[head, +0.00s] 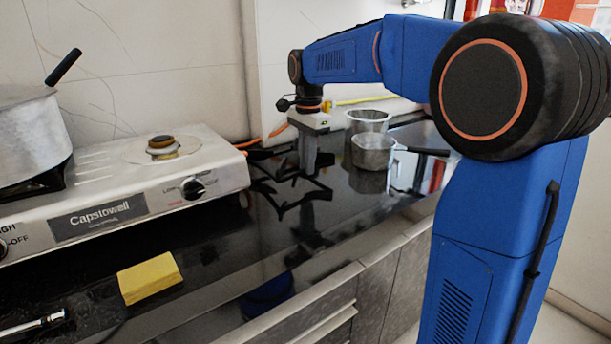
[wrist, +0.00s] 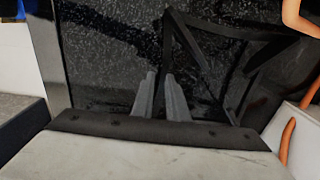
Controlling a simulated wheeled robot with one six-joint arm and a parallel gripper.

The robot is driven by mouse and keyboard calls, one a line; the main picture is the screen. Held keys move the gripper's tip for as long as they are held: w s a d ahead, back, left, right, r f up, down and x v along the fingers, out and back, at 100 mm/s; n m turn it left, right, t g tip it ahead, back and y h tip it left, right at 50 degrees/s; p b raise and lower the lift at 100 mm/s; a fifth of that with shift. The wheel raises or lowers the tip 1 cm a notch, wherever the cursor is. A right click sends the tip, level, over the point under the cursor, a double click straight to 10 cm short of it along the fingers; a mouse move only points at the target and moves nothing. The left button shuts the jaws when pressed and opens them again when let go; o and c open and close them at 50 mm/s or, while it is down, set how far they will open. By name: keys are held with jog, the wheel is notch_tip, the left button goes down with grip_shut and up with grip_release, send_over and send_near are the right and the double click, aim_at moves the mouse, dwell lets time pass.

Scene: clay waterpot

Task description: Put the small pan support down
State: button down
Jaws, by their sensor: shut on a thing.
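The small pan support (head: 318,192) is a black, thin-barred metal frame. In the head view it is at the tips of my gripper (head: 308,168), over the dark glossy counter, beyond the right end of the stove. My gripper points straight down and is shut on one of its bars. In the wrist view the two grey fingers (wrist: 160,78) meet the pan support (wrist: 188,40), whose bars spread up and to the right. I cannot tell whether its feet touch the counter.
A silver stove (head: 120,200) with a large pot (head: 30,135) stands left. Two small metal pots (head: 372,155) (head: 368,118) stand right of my gripper. An orange hose (head: 262,137) runs behind. A yellow sponge (head: 150,278) lies in front. The counter's front edge is near.

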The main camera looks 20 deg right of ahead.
jog(key=shift+f, duration=2.05)
jog(key=c, duration=1.7)
grip_release()
jog(key=shift+c, duration=0.2)
jog(key=shift+r, duration=0.1)
notch_tip(320, 180, up, 12)
jog(key=shift+s, duration=0.15)
jog(key=shift+s, duration=0.1)
